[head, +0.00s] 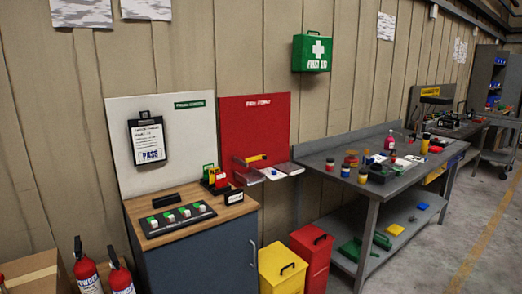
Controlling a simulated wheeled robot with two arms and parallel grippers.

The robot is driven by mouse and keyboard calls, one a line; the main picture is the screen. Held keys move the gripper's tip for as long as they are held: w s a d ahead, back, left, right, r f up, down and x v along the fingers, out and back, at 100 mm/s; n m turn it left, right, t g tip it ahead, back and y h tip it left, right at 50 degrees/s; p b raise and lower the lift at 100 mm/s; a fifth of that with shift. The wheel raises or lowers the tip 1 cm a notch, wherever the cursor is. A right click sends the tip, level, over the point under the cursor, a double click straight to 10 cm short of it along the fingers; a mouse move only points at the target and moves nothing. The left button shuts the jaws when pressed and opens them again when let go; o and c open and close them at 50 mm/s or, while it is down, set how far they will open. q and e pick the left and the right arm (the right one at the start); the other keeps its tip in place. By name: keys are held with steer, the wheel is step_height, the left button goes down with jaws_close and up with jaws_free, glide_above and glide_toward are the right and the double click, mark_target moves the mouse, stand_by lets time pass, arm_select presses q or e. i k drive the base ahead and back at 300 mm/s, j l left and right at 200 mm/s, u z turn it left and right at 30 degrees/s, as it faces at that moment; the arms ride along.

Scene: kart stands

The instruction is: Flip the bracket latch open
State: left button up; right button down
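No part that I can clearly tell as the bracket latch shows in the head view. A red upright panel (279,121) stands against the wall behind the cabinet and workbench. At its foot is a red shelf or bracket (246,178) with a small yellow piece (257,158) above it; whether this is a latch is too small to tell. Two red fire extinguishers (87,274) (121,279) stand at the lower left, cut off by the frame's bottom edge; any bracket on them is not visible. Neither of my grippers is in view.
A cabinet (196,262) bears a button panel (177,220). A yellow bin (284,272) and a red bin (312,257) stand beside it. A grey workbench (345,156) holds jars and small parts. A green first aid box (312,53) hangs above. Floor at right is clear.

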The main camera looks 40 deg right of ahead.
mark_target(263, 156)
steer(key=i+l, duration=0.15)
steer(key=l, duration=0.25)
steer(key=i+l, duration=0.1)
steer(key=l, duration=0.25)
steer(key=i+l, duration=0.15)
steer(key=l, duration=0.25)
steer(key=i+l, duration=0.1)
steer(key=l, duration=0.25)
steer(key=i+l, duration=0.15)
steer(key=l, duration=0.25)
steer(key=i+l, duration=0.15)
steer(key=l, duration=0.2)
steer(key=i+l, duration=0.1)
steer(key=l, duration=0.3)
steer(key=i+l, duration=0.15)
steer(key=l, duration=0.2)
steer(key=l+z, duration=0.05)
